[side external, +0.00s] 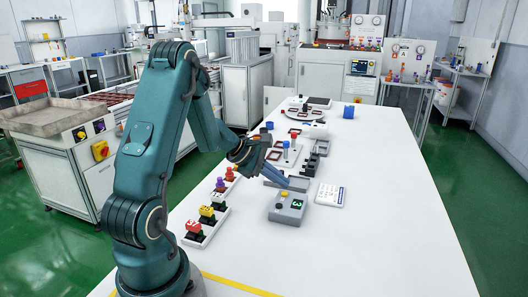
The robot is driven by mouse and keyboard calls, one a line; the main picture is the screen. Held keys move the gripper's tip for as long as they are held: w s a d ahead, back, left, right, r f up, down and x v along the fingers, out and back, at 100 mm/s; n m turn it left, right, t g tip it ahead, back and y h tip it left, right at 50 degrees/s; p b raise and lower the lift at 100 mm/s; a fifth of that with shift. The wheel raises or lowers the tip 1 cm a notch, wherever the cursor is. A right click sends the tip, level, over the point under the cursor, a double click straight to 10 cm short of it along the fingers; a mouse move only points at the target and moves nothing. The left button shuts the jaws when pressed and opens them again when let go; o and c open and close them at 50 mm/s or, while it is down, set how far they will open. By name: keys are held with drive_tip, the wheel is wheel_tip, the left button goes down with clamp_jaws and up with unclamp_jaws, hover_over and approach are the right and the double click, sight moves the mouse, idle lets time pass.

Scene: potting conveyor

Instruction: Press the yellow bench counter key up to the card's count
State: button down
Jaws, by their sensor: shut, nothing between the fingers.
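The bench counter (287,209) is a grey box on the white table, right of my arm. Its yellow key (284,194) is on the top, near the far edge. A small dark display with a pale green digit is on its right side; it looks like a 3, but is too small to be sure. My gripper (287,184) is shut and empty, pointing down and right, its tips just behind and above the yellow key. I cannot tell whether they touch it. A white card (330,194) with small blue marks lies right of the counter; its count is not readable.
A rack of red, yellow and purple-topped pieces (208,217) stands left of the counter. The table's right side and front are clear.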

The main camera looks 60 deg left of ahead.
drive_tip(key=shift+f, duration=0.2)
idle(0.5)
drive_tip(key=shift+f, duration=0.25)
drive_tip(key=shift+f, duration=0.4)
idle(0.6)
drive_tip(key=shift+r, duration=0.85)
drive_tip(key=shift+r, duration=2.5)
drive_tip(key=shift+d, duration=0.1)
